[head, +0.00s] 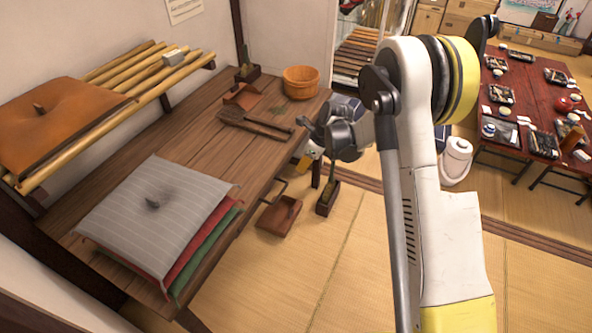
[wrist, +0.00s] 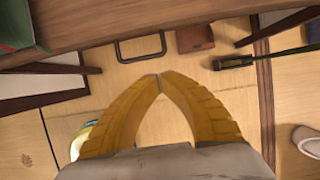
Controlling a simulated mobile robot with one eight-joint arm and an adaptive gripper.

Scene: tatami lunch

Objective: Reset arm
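My gripper (head: 304,163) is at the end of my bent arm, beside the right edge of the wooden table in the head view. In the wrist view its two yellow fingers (wrist: 160,80) meet at the tips, with nothing seen held between them. The gripper points down past the table edge toward the tatami floor. My white and yellow arm stands large in the right half of the head view and hides part of the room behind it.
The wooden table (head: 190,150) holds stacked cushions (head: 155,215), a brush (head: 255,124) and a wooden bucket (head: 300,82). A red dining table (head: 500,135) stands right. Front floor is clear.

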